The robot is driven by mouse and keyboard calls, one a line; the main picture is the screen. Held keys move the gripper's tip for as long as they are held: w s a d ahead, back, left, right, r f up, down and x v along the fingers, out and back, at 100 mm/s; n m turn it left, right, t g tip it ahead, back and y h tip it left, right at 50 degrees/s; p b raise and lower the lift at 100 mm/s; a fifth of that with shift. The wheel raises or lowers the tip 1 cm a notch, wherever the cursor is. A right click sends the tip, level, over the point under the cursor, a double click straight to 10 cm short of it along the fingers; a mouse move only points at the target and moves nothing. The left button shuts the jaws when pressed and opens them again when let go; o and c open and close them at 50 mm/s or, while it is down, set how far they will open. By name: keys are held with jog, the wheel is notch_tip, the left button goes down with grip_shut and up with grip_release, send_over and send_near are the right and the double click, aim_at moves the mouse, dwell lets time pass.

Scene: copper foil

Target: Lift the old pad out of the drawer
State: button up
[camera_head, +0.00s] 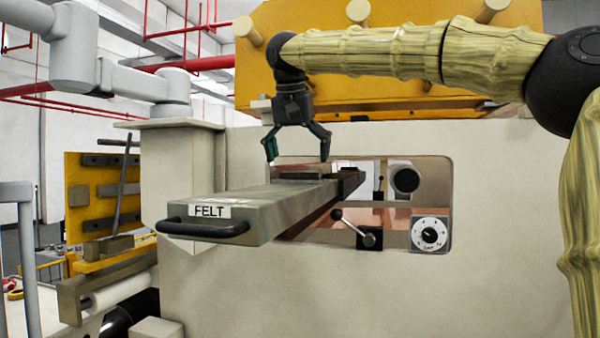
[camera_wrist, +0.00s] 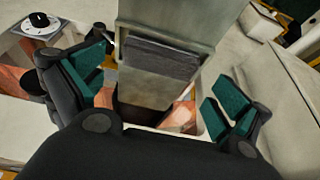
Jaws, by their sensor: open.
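The long grey drawer (camera_head: 260,208), labelled FELT, sticks out of the window in the machine's front panel, with a dark bar handle (camera_head: 203,230) at its near end. The old pad (camera_head: 303,176) is a dark grey slab lying toward the drawer's machine end; it also shows in the wrist view (camera_wrist: 160,58), where the drawer runs between my fingers. My gripper (camera_head: 297,158) is open and empty, pointing down above the drawer. Its green-faced fingertips (camera_wrist: 162,88) stand apart on either side of the drawer in the wrist view. I cannot tell the exact height above the pad.
The beige front panel (camera_head: 500,230) surrounds the window. A lever with a ball knob (camera_head: 368,239) and a white dial (camera_head: 429,233) are at the right of the opening. A grey pipe-like arm (camera_head: 120,78) stands at the left. Space above the drawer's near end is free.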

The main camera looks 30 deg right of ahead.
aim_at(300, 177)
jog(key=shift+w+d+f+p, duration=0.3)
jog(key=shift+d+f+p, duration=0.2)
jog(key=shift+f, duration=0.3)
jog(key=shift+w+f, duration=0.15)
jog(key=shift+f, duration=0.45)
jog(key=shift+c, duration=0.4)
jog(key=c, duration=0.8)
jog(key=shift+c, duration=0.2)
